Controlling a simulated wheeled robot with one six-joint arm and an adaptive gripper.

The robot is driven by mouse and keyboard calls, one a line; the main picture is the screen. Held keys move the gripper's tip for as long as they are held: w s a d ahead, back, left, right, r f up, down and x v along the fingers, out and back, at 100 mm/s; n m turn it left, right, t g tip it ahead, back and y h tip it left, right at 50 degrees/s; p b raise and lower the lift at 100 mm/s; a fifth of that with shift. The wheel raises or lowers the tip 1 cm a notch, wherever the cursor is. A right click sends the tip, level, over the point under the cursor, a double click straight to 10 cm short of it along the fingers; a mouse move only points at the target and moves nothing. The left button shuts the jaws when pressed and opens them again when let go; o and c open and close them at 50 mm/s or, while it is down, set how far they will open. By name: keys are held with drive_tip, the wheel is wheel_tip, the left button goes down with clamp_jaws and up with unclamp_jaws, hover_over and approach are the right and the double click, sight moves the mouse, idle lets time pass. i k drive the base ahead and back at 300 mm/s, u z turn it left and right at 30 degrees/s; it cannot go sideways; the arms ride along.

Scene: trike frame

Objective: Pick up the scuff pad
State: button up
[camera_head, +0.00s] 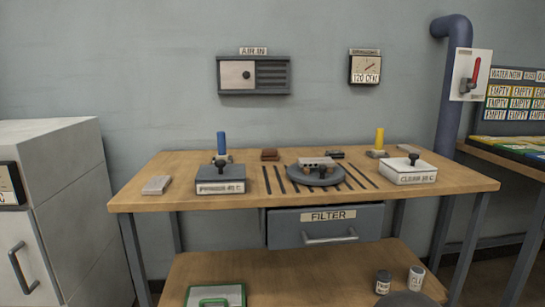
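A small reddish-brown block (269,154) lies near the back edge of the wooden workbench (232,205), left of the middle. Its colour fits a scuff pad, but no label on it can be read. A pale grey flat block (157,185) lies at the bench's left end; I cannot tell what it is. My gripper is not in view.
A grey box labelled PRIMER (220,187) and a white box labelled CLEAR (408,177) stand on the bench. Between them is a dark round turntable (318,182) over slots. Blue (221,143) and yellow (379,138) upright cylinders stand behind. A FILTER drawer (327,228) is below.

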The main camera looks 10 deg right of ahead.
sight(267, 154)
drive_tip(key=u, duration=1.8)
drive_tip(key=i, duration=1.15)
drive_tip(key=z, duration=2.35)
